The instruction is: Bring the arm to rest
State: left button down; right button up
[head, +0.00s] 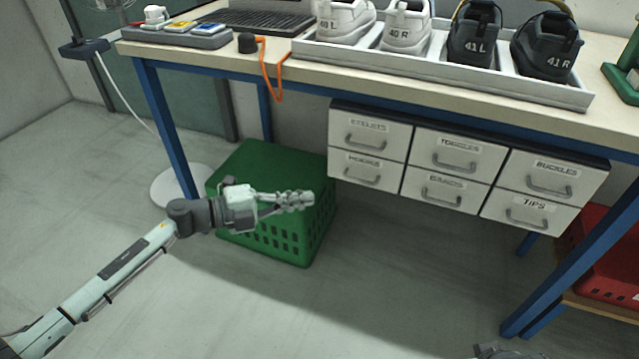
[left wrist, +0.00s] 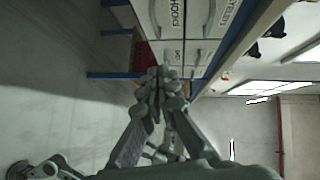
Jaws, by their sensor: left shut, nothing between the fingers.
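My left arm reaches in from the lower left of the head view. My left gripper (head: 296,200) is shut and empty, held in the air in front of the green crate (head: 267,245) and below the table edge. In the left wrist view the fingers of the left gripper (left wrist: 160,82) meet with nothing between them, and the drawer fronts show beyond. A small part of a grey gripper, which seems to be my right one (head: 495,351), shows at the bottom edge of the head view; its fingers cannot be made out.
The workbench (head: 310,85) has blue legs and carries a tray (head: 440,72) of white and dark shoes. Labelled drawers (head: 455,157) hang below its top. A red crate (head: 607,262) sits on a low shelf at right. An orange loop (head: 275,75) hangs over the edge. Floor in front is clear.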

pick_arm(q)
jog(key=shift+s+a, duration=0.1)
jog(key=w+a+r+n+t+y, duration=0.1)
jog(key=w+a+n+t+y, duration=0.2)
jog(key=a+n+t+y, duration=0.5)
jog(key=s+a+f+n+y, duration=0.3)
jog(key=a+f+n+y, duration=0.25)
jog(key=n, duration=0.65)
pick_arm(e)
jog(key=f, duration=0.1)
jog(key=f+p, duration=0.1)
jog(key=f, duration=0.1)
jog(key=shift+w+a, duration=0.2)
jog(key=shift+w, duration=0.15)
pick_arm(q)
jog(key=s+a+f+n+g, duration=0.2)
jog(key=s+f+g, duration=0.2)
jog(key=s, duration=0.5)
jog(key=s+a+f+n+g+y, duration=0.1)
jog(key=s+a+f+n+g, duration=0.1)
jog(key=s+f, duration=0.4)
jog(key=s+a+f+n+g+y, duration=0.1)
jog(key=s+f+n+g, duration=0.2)
jog(key=s, duration=0.9)
jog(key=f+g, duration=0.2)
jog(key=shift+a+n+g, duration=0.3)
jog(key=shift+a+g, duration=0.1)
pick_arm(e)
jog(key=shift+c, duration=0.4)
